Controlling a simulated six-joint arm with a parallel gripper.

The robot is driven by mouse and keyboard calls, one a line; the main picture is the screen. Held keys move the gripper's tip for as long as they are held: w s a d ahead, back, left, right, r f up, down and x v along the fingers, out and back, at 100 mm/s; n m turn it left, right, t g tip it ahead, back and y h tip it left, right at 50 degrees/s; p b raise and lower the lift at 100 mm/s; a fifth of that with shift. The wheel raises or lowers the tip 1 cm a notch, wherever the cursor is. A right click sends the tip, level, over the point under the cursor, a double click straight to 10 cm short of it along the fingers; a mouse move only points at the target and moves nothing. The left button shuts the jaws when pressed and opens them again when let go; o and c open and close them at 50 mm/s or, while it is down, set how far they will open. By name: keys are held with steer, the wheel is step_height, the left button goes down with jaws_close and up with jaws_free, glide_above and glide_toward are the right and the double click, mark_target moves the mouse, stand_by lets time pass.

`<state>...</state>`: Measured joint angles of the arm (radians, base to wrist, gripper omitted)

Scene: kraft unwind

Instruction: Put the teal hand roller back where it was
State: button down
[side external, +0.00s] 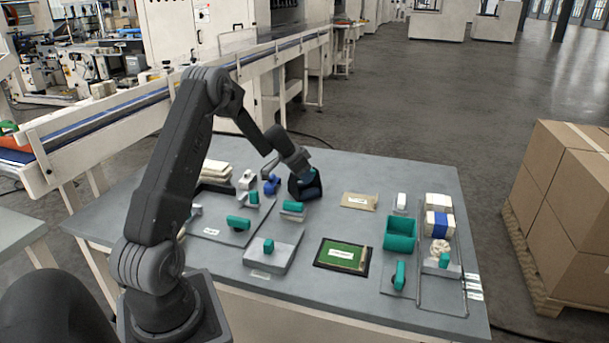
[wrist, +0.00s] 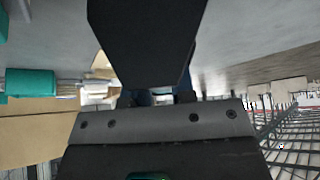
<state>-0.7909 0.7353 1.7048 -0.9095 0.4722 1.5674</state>
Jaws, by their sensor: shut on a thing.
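My gripper (side external: 308,187) hangs over the back middle of the table, dark with some blue at its lower end. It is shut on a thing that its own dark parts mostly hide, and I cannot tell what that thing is. Several teal things could be the hand roller, and I cannot tell which is. One teal piece (side external: 238,222) lies on the left tray, one teal block (side external: 293,206) sits on a grey base below the gripper, and one teal piece (side external: 400,274) stands at front right. The wrist view shows a teal piece (wrist: 30,83) at left; dark parts fill its middle.
A teal bin (side external: 400,235) stands right of centre. A green panel in a black frame (side external: 342,254) lies at the front. A grey block with a teal knob (side external: 268,246) is left of it. A right tray (side external: 440,300) holds rolls. Bare grey tabletop lies between these.

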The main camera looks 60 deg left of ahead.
steer(key=shift+d+f, duration=0.15)
steer(key=shift+f, duration=0.45)
steer(key=c, duration=1.3)
jaws_free()
steer(key=shift+f, duration=0.1)
steer(key=shift+c, duration=0.2)
steer(key=o, duration=0.4)
steer(key=shift+r, duration=0.2)
